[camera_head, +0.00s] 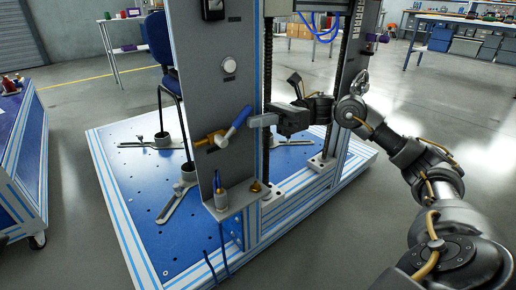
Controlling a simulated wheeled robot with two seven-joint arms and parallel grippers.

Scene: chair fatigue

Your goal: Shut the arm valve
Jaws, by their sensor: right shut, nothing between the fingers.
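The arm valve is a brass fitting (208,141) with a blue lever handle (235,126), mounted on the grey upright panel (231,90) of the test rig. The handle slants up and to the right from the brass body. My right gripper (253,122) is shut and empty. Its fingertips point left and are right beside the upper end of the blue handle; whether they touch it I cannot tell. My left gripper is not in view.
A round white knob or gauge (229,65) sits higher on the panel. A small shelf (229,203) with bottle-like fittings sticks out below the valve. The blue perforated rig base (150,225) spreads below. A blue chair (160,40) stands behind the panel. Floor at right is clear.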

